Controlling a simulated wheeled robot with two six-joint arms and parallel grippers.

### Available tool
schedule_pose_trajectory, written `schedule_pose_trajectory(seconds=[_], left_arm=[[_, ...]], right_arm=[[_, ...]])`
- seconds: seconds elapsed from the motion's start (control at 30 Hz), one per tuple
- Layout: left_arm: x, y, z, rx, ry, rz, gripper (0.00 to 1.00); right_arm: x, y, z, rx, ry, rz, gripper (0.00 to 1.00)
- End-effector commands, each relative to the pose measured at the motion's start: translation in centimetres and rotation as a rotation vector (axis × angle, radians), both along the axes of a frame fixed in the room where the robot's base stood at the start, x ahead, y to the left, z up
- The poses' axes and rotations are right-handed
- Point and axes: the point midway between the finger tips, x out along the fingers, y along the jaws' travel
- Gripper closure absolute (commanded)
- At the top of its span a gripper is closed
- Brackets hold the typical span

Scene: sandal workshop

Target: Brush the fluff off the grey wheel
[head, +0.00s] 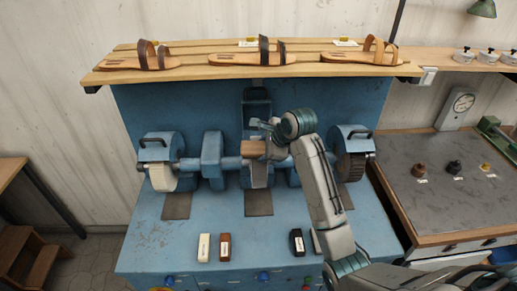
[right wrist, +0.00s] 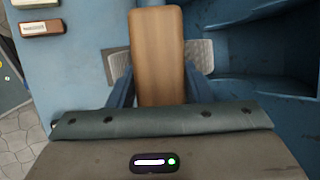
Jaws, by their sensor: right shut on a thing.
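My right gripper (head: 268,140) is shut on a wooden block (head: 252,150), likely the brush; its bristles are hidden. In the right wrist view the tan block (right wrist: 157,50) sits between the fingers of my right gripper (right wrist: 160,85). The grey wheel (head: 259,176) is the middle wheel of the blue machine. The block is at the upper front of this wheel and covers part of it; I cannot tell whether they touch. I cannot make out any fluff on the wheel. My left gripper is not in view.
A cream wheel (head: 162,179) is at left and a dark bristle wheel (head: 351,168) at right. White (head: 204,247), brown (head: 225,246) and black (head: 297,243) bars lie on the machine's front ledge. A shelf (head: 195,72) with sandals runs above the wheels.

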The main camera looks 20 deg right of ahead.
Motion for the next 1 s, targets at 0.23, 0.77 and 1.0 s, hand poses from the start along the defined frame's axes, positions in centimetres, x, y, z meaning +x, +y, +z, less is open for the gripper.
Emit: schedule_pose_trajectory(seconds=[0.23, 0.77, 1.0], left_arm=[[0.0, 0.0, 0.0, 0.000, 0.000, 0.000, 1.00], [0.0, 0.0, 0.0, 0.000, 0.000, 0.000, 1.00], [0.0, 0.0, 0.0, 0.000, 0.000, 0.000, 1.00]], right_arm=[[-0.3, -1.5, -0.2, -0.001, 0.000, 0.000, 0.73], [0.4, 1.4, 0.0, 0.002, -0.001, 0.001, 0.73], [0.7, 2.2, -0.1, 0.001, 0.000, 0.000, 0.73]])
